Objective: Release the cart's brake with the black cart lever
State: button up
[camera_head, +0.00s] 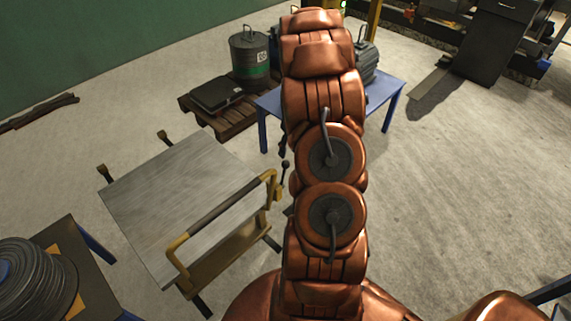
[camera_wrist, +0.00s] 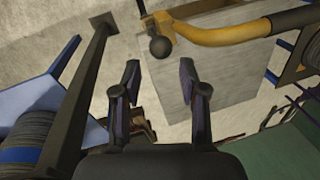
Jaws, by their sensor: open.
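The cart (camera_head: 165,205) has a flat grey top and a yellow push handle (camera_head: 178,245) with a dark grip, at the left of the head view. The black cart lever (camera_head: 285,165), a thin stem with a round knob, stands by the handle's far end, close to my arm. In the wrist view the lever's knob (camera_wrist: 160,47) shows beside the yellow handle (camera_wrist: 225,35), with the grey cart top behind. My gripper (camera_wrist: 160,75) is open and empty there. The knob appears just above the gap between the fingertips, apart from both. My arm hides the gripper in the head view.
A blue table (camera_head: 385,92) with a grey machine (camera_head: 366,62) stands beyond my arm. A pallet (camera_head: 222,118) with a drum (camera_head: 250,55) is behind the cart. A cable spool (camera_head: 35,285) sits front left. A dark post (camera_wrist: 85,90) rises left of my gripper.

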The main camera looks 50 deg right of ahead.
aim_at(286, 161)
jog(key=shift+w+a+f+p, duration=0.1)
jog(key=shift+a+f+p, duration=0.2)
jog(key=shift+f, duration=0.85)
jog(key=shift+a+f+p, duration=0.15)
jog(key=shift+f+p, duration=0.2)
jog(key=shift+f, duration=0.8)
jog(key=shift+w+a+f+p, duration=0.1)
jog(key=shift+a+f+p, duration=0.2)
jog(key=shift+f, duration=0.85)
grip_shut()
